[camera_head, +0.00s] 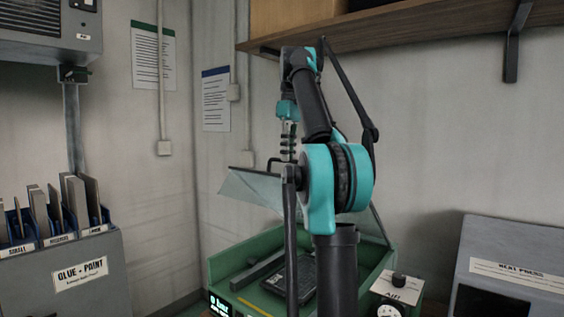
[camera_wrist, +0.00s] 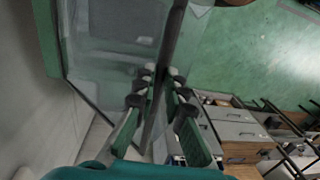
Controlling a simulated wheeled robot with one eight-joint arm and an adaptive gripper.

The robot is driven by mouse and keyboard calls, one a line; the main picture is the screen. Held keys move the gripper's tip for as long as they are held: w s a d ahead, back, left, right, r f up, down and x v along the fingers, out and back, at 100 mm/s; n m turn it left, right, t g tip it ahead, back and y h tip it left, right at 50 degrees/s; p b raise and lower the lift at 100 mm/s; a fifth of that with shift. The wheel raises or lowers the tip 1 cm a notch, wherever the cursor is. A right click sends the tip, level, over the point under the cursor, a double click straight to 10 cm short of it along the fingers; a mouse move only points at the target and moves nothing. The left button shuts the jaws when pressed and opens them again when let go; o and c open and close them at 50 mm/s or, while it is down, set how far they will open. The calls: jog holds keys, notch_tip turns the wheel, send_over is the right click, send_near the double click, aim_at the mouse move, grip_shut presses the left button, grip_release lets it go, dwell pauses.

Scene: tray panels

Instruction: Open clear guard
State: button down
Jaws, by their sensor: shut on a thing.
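The clear guard (camera_head: 250,189) is a see-through panel with a dark front edge. It stands raised and tilted above the green tray machine (camera_head: 220,262), with its front edge well clear of the tray. In the wrist view the clear panel (camera_wrist: 95,75) fills the upper left. My gripper (camera_head: 288,157) is at the guard's dark edge, by a black handle (camera_head: 272,162). In the wrist view my gripper (camera_wrist: 161,74) has its fingers closed on a dark bar (camera_wrist: 172,45). My arm hides part of the guard and tray in the head view.
A wooden shelf (camera_head: 430,33) hangs above my arm. A grey heat press box (camera_head: 510,255) is at right, and a small knob unit (camera_head: 397,290) stands beside the tray.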

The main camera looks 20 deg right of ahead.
jog(key=shift+w+d+r, duration=0.45)
jog(key=shift+w+d, duration=0.15)
jog(key=shift+d, duration=0.25)
jog(key=shift+w+d+r, duration=0.45)
jog(key=shift+w+d, duration=0.1)
jog(key=shift+d, duration=0.25)
jog(key=c, duration=2)
grip_release()
jog(key=shift+o, duration=1.2)
jog(key=shift+w+d+f, duration=0.1)
jog(key=shift+w+d, duration=0.15)
jog(key=shift+o, duration=0.9)
jog(key=shift+s+a, duration=0.15)
jog(key=shift+a, duration=0.05)
